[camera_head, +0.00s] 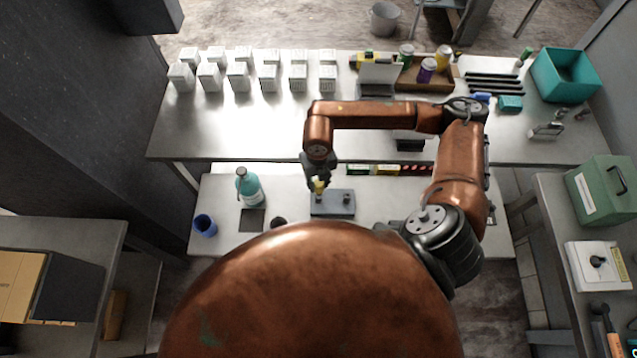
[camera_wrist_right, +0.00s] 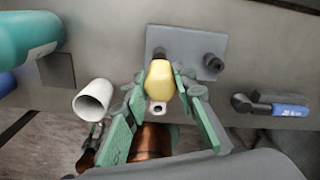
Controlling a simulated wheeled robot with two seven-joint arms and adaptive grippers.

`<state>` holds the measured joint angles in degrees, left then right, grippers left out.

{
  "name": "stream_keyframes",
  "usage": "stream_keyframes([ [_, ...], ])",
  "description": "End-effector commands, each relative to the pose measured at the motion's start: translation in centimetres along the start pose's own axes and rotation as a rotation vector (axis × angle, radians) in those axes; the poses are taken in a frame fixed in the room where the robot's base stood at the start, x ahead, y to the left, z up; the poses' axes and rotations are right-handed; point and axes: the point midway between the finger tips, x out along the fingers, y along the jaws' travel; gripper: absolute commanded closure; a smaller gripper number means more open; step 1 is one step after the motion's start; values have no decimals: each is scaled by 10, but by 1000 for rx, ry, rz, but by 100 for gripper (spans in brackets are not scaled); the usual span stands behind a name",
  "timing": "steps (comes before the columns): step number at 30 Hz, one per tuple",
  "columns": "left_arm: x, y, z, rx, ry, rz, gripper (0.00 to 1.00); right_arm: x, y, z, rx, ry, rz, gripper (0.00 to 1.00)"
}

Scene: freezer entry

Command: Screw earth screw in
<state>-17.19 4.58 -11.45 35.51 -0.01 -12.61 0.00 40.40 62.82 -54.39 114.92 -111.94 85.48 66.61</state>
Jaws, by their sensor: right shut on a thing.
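My right gripper (camera_head: 319,181) is shut on a yellow-headed piece (camera_head: 319,188), at the left part of a grey block (camera_head: 333,210) on the near bench. In the right wrist view my green fingers (camera_wrist_right: 160,92) flank the rounded yellow piece (camera_wrist_right: 160,76), and a small pale metal end (camera_wrist_right: 158,107) shows below it. The grey block (camera_wrist_right: 172,40) lies behind, with a dark round post (camera_wrist_right: 214,63) on its right. I cannot tell whether the yellow piece is the earth screw or a driver, nor whether it touches the block.
A teal bottle (camera_head: 249,188), a blue cup (camera_head: 205,226) and a dark square pad (camera_head: 252,220) stand left of the block. A blue-handled tool (camera_wrist_right: 288,109) and a white tube (camera_wrist_right: 93,98) show in the wrist view.

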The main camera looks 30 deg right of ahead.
Motion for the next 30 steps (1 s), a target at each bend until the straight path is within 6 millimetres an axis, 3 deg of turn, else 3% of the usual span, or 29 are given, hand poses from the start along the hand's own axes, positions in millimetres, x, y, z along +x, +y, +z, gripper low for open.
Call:
stream_keyframes([
  [24,-18,-1,-2,0,1,0,60,-40,0,0,-1,-1,1,100],
  [30,-18,-1,-2,0,1,0,60,-41,0,0,-1,-1,1,100],
])
